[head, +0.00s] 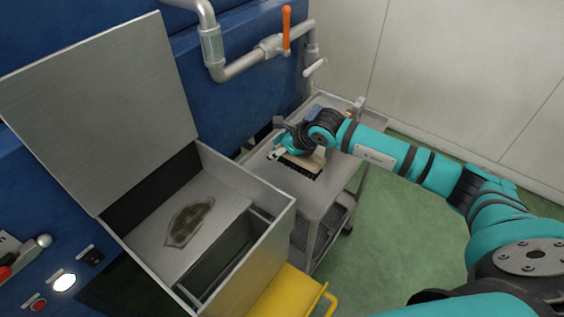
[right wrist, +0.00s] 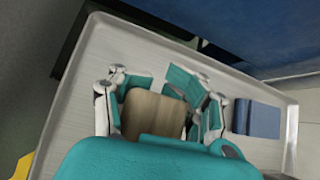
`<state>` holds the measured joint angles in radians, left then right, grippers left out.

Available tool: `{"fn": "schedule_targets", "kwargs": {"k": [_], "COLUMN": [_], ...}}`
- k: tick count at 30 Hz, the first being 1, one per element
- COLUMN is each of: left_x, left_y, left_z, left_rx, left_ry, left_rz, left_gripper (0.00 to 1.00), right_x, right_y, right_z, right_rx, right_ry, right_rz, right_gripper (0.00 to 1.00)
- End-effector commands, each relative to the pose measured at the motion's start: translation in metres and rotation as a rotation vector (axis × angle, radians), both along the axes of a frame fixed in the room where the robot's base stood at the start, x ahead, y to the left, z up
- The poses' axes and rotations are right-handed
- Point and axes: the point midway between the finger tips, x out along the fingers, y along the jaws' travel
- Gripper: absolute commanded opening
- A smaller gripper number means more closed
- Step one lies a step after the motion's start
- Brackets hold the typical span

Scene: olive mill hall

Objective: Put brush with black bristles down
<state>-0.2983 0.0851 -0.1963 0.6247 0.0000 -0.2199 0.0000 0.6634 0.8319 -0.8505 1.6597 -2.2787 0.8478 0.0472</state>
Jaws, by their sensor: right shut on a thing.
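The brush with black bristles (head: 301,165) has a pale wooden back, and its dark bristles face down at the top of the grey trolley (head: 318,198). I cannot tell whether the bristles touch the trolley top. My right gripper (head: 284,152) is shut on the brush from above. In the right wrist view the brush's wooden back (right wrist: 152,114) sits between the teal fingers, and its bristles are hidden there. The trolley top (right wrist: 72,118) lies around and below it. My left gripper is not in view.
A blue item (right wrist: 256,119) lies on the trolley beside the gripper. An open metal box (head: 262,238) with a raised lid and a dark patch inside stands left of the trolley. A yellow object (head: 285,293) is in front. Pipes with an orange-handled valve (head: 287,28) run behind.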

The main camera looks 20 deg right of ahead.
Motion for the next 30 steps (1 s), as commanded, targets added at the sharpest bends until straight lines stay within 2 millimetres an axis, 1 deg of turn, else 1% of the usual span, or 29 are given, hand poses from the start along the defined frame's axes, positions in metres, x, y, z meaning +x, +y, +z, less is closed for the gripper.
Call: {"fn": "schedule_targets", "kwargs": {"k": [7, 13, 20, 29, 30], "left_x": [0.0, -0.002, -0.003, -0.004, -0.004], "left_y": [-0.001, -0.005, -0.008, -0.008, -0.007], "left_z": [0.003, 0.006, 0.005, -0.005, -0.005], "left_rx": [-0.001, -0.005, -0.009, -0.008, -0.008], "left_ry": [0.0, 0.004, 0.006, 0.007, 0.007], "left_rz": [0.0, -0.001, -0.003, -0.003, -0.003], "left_gripper": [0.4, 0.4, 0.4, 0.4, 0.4], "right_x": [0.0, 0.0, 0.0, -0.001, -0.001], "right_y": [0.0, 0.0, 0.0, 0.0, 0.0], "right_z": [-0.021, -0.048, -0.05, -0.061, -0.062], "right_rx": [0.0, 0.001, 0.0, -0.001, -0.001], "right_ry": [0.001, 0.0, -0.001, 0.003, 0.005], "right_rz": [-0.001, -0.001, -0.001, -0.001, -0.001], "right_gripper": [0.0, 0.0, 0.0, 0.0, 0.23]}}
